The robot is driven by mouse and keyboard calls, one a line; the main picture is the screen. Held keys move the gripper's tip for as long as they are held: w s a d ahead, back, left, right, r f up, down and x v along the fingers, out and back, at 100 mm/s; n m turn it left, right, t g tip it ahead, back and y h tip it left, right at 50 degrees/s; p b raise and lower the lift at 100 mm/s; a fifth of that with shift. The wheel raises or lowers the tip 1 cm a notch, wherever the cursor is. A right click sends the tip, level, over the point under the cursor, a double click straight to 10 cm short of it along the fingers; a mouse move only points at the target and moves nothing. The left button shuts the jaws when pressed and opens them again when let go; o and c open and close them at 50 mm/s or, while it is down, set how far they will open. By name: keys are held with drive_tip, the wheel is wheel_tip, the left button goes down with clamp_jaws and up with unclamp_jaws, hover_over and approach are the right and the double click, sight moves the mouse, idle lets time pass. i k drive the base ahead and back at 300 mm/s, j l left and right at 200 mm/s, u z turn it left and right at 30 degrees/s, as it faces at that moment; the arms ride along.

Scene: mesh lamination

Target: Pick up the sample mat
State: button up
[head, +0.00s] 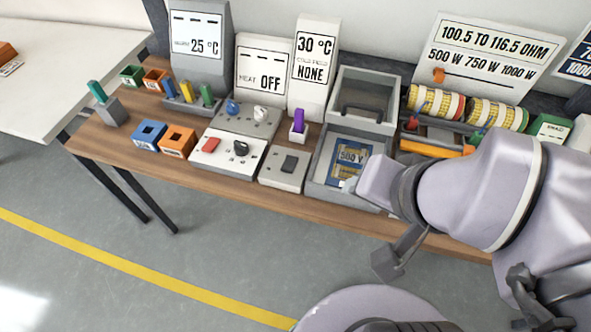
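A blue and tan flat piece with a pale label reading about "500" (348,152), which looks like the sample mat, lies inside a grey open-topped box (318,168) at the centre of the bench. My gripper (349,185) reaches in from the right at the front of the box, at the mat's lower edge. My wrist covers the box's right front corner. The fingers are too small and hidden to show whether they are open or touch the mat.
Patterned rolls (437,101) in a rack stand to the right. Coloured bins (149,134) and display panels (199,40) fill the left and back.

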sight(347, 156)
drive_tip(key=i+j+z, duration=0.15)
drive_tip(key=j+z, duration=0.25)
drive_tip(key=i+j+z, duration=0.1)
drive_tip(key=z, duration=0.3)
drive_tip(key=j+z, duration=0.85)
